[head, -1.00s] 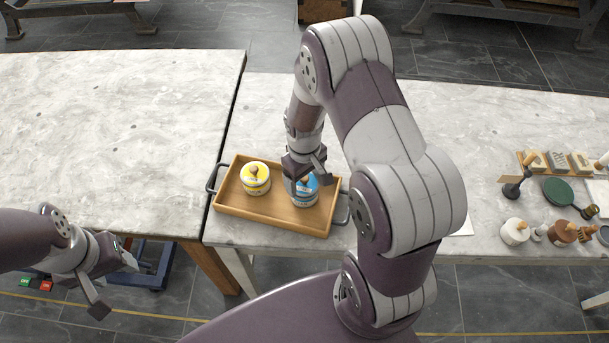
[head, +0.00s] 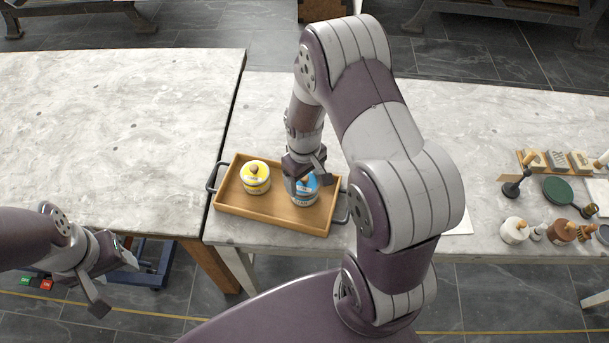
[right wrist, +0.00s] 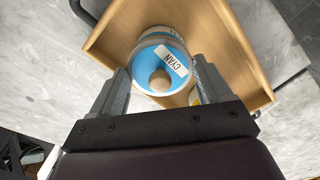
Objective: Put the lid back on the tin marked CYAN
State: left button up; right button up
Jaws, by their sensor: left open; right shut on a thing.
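The blue-and-white tin marked CYAN (head: 304,201) stands in the right half of a wooden tray. Its blue lid (right wrist: 176,51) has a round wooden knob (right wrist: 160,79) and a white CYAN label. My right gripper (head: 305,176) points down over the tin. In the right wrist view its two fingers (right wrist: 162,87) lie on either side of the lid and are shut on it. The lid is at the tin's top, but I cannot tell whether it is fully seated or slightly tilted. My left gripper (head: 115,283) is open and empty, off the table's front edge at left.
A yellow-and-white lidded tin (head: 256,184) stands in the tray's left half. The wooden tray (head: 268,215) has dark handles at both ends. Stamps, jars and a green round pad (head: 560,190) are at far right. The left marble table (head: 110,130) is bare.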

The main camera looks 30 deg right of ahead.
dwell(0.4)
jog(key=o, duration=1)
jog(key=shift+o, duration=0.2)
jog(key=shift+r, duration=0.1)
notch_tip(320, 180, up, 7)
jog(key=p, duration=0.7)
grip_shut()
